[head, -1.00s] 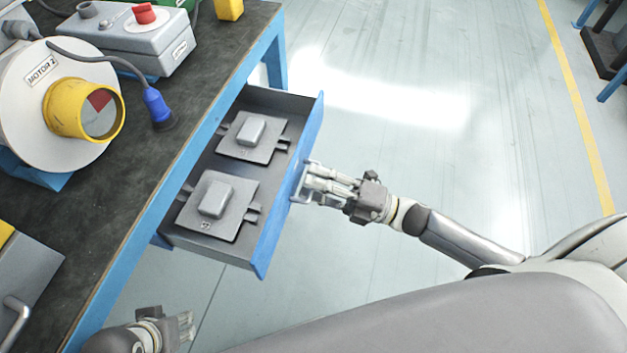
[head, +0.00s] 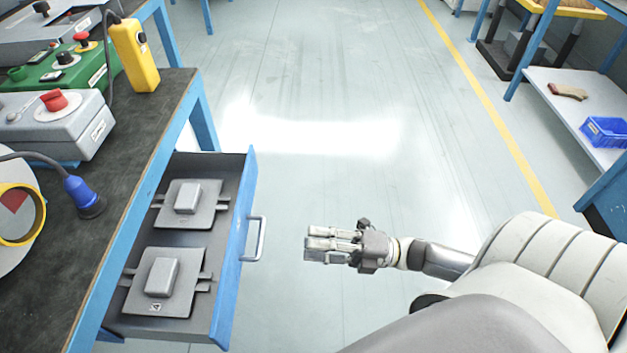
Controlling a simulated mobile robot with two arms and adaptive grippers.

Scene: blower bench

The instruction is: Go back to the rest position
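My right gripper (head: 308,244) is in the middle of the head view, to the right of the open drawer (head: 231,262). Its fingers point left at the drawer's metal handle (head: 256,239), with a clear gap between them. No object shows in its fingers; whether they are open or shut is hard to tell from this angle. My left gripper is out of the picture.
The open blue drawer holds two grey plates with raised blocks (head: 162,277). The bench (head: 122,158) on the left carries a grey box with a red button (head: 55,119), a yellow pendant (head: 134,56) and a blue plug (head: 83,196). The floor (head: 330,130) ahead is clear.

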